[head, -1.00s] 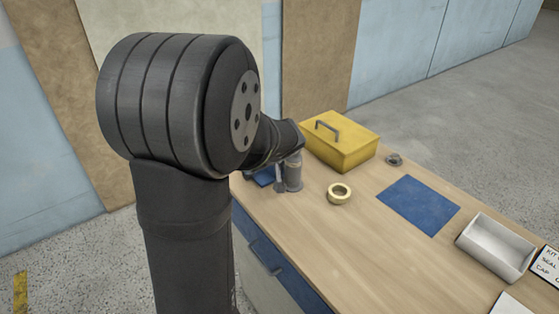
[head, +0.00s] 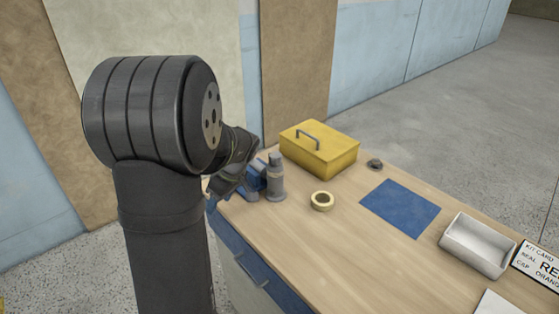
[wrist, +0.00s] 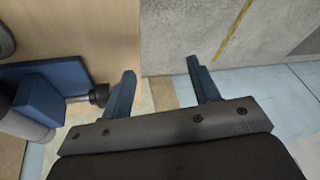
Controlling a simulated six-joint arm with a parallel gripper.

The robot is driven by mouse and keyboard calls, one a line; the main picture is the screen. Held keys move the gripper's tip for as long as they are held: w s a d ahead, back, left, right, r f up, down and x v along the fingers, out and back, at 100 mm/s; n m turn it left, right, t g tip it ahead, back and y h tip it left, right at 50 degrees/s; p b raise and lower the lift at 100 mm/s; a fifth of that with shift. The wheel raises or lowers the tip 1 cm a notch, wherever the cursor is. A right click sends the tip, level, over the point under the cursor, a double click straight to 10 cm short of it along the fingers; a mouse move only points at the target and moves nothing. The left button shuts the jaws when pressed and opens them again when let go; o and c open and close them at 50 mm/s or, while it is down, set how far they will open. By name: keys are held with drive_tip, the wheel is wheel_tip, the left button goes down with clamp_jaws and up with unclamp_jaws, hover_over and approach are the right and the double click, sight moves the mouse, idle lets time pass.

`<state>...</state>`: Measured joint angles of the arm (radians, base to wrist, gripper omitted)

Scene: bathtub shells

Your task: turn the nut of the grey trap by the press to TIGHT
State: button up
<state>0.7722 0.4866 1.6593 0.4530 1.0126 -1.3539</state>
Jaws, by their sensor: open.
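A grey upright fitting (head: 276,180) with a stepped round body, apparently the trap, stands at the bench's left end, beside the blue press (head: 254,180). I cannot make out its nut or any TIGHT mark. The wrist view shows a blue block piece with a dark round knob (wrist: 98,94) on a short shaft, and part of a grey cylinder at the left edge. My gripper (wrist: 161,88) is open and empty, its blue fingers spread beyond the bench edge. The knob lies just left of the left finger, apart from it. In the head view my wrist partly hides the press.
A yellow toolbox (head: 320,152) stands behind the fitting, and a tape roll (head: 322,201) lies to its right. A small grey part (head: 374,163), a blue mat (head: 401,208), a white tray (head: 478,246) and a kit card (head: 540,266) lie farther right. The bench front is clear.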

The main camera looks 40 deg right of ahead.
drive_tip(key=s+a+n+g+h, duration=0.2)
drive_tip(key=s+n+g+h, duration=0.25)
drive_tip(key=g, duration=0.75)
drive_tip(key=w+d+r+n+g+h, duration=0.2)
drive_tip(key=d+r+h, duration=0.2)
drive_tip(key=h, duration=0.4)
drive_tip(key=n+t+h, duration=0.3)
drive_tip(key=h, duration=0.4)
approach(282, 163)
drive_tip(key=x, duration=0.3)
drive_tip(key=r+x, duration=0.1)
drive_tip(key=x, duration=0.2)
drive_tip(key=r+x, duration=0.1)
drive_tip(key=x, duration=0.3)
drive_tip(key=shift+r, duration=0.15)
drive_tip(key=shift+c, duration=0.3)
drive_tip(key=c, duration=0.9)
